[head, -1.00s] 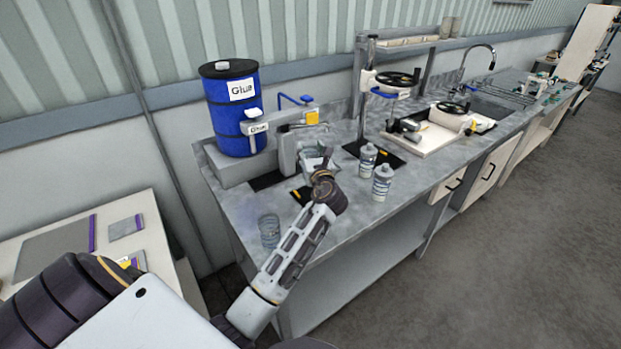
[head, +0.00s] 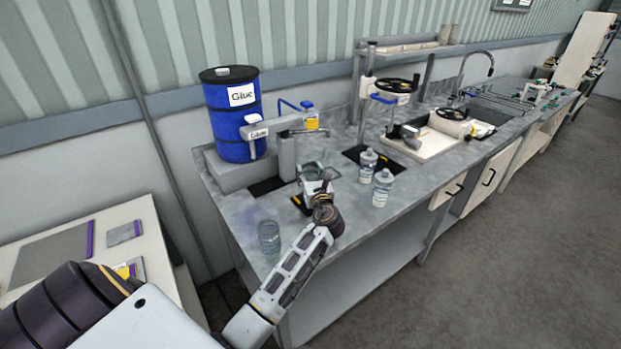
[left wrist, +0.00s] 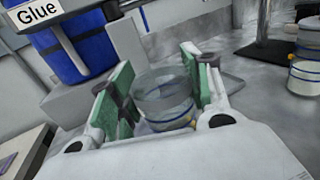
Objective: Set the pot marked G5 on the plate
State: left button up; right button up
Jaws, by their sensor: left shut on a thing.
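My left gripper (head: 318,178) is over the near end of the grey bench, shut on a clear pot (left wrist: 163,98) with a blue line round it. In the left wrist view the pot stands between the green finger pads, with some pale content low in it. No G5 mark is readable. My right gripper is not in view.
An empty clear pot (head: 269,237) stands near the bench's left edge. Two pots with pale content (head: 367,165) (head: 382,187) stand to the right. A blue glue drum (head: 225,125) and its dispenser (head: 285,150) stand behind.

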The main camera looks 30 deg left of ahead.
pick_arm(q)
jog(key=shift+f, duration=0.65)
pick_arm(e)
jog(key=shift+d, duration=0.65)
pick_arm(q)
jog(key=shift+f, duration=0.15)
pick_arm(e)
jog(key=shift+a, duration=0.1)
pick_arm(q)
jog(key=o, duration=1)
jog(key=shift+o, duration=1.8)
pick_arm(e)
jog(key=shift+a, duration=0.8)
